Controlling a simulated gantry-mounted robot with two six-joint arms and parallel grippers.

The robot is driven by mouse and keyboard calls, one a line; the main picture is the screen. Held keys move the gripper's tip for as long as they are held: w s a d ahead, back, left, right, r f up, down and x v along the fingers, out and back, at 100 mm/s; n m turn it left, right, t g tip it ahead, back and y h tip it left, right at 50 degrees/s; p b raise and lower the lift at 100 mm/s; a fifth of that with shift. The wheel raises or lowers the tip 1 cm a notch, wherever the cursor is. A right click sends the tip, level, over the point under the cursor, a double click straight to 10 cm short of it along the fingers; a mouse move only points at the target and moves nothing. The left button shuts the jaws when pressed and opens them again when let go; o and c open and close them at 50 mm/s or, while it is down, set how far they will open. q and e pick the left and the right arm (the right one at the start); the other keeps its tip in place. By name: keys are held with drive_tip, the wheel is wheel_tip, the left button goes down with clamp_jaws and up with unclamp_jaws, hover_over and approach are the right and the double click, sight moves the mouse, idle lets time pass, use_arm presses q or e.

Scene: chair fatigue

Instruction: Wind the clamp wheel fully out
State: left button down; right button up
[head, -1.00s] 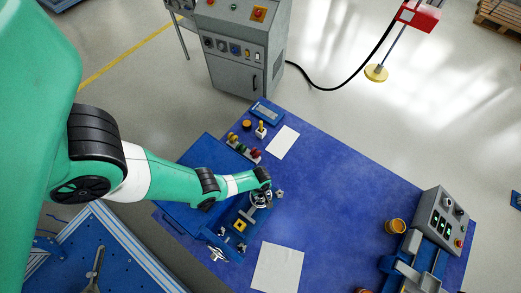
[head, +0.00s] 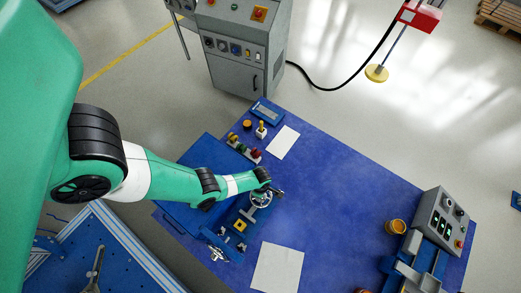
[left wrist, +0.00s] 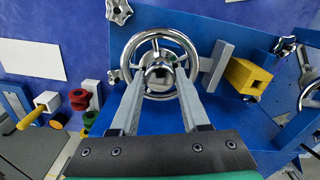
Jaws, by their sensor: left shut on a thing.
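The clamp wheel (head: 261,201) is a shiny metal handwheel on the blue fixture in the head view. It fills the upper middle of the left wrist view (left wrist: 127,58), with its spokes and central hub facing my camera. My left gripper (left wrist: 160,75) has its two grey fingers on either side of the hub and is shut on the wheel at its centre. My right gripper is not in view.
A yellow block (left wrist: 247,77) sits right of the wheel. Star knobs (left wrist: 119,11) stand around the fixture. A row of coloured handles (head: 243,148) is at the board's upper edge. White sheets (head: 277,268) lie on the blue mat, whose middle is clear.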

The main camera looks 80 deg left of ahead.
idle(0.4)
use_arm(q)
drive_tip(key=shift+c, duration=1.9)
unclamp_jaws()
wheel_tip(320, 180, up, 12)
drive_tip(key=p, duration=1.1)
drive_tip(key=shift+f+p, duration=0.2)
drive_tip(key=shift+p, duration=0.15)
